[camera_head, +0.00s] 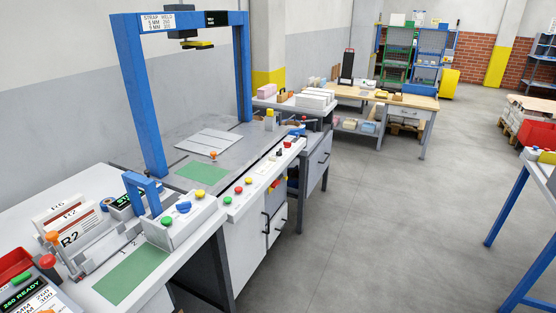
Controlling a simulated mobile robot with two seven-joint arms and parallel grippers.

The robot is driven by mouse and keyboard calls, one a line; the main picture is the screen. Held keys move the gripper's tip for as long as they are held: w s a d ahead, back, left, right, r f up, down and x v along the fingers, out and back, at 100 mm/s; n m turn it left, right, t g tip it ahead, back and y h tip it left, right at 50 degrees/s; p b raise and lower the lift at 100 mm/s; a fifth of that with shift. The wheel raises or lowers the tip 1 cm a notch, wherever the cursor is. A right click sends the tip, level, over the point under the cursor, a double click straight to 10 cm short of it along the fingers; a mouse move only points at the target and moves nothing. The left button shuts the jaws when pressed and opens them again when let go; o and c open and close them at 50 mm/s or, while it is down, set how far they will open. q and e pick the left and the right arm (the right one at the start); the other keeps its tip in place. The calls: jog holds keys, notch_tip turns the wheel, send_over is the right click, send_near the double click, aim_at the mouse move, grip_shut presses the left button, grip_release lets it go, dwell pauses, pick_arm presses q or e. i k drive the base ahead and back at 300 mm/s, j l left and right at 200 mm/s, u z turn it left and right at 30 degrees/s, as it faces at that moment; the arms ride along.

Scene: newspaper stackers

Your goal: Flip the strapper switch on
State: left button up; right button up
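A large blue arch machine (135,95) stands on the bench at the left, with a "STRAP WELD" sign (158,21) on its crossbar. A white control strip (262,172) along its front edge carries red, yellow and green buttons and a small black switch-like part (279,153). Neither of my grippers is in view.
Green mats (130,274) lie on the near bench. Paper stacks (315,97) lie on a bench beyond the arch. A wooden table (408,101) stands at the back. A blue-framed table (507,207) stands at the right edge. The grey floor between is clear.

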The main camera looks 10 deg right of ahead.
aim_at(276, 183)
jog(key=i+z, duration=0.15)
jog(key=i, duration=0.35)
jog(key=i+l, duration=0.4)
jog(key=i+l+u, duration=0.1)
jog(key=i+l, duration=0.35)
jog(key=i+l+u, duration=0.1)
jog(key=i+l, duration=0.8)
jog(key=i+l+u, duration=0.1)
jog(key=i+l, duration=0.7)
jog(key=l, duration=0.25)
jog(key=i+l+u, duration=0.15)
jog(key=i+l, duration=0.6)
jog(key=l, duration=0.3)
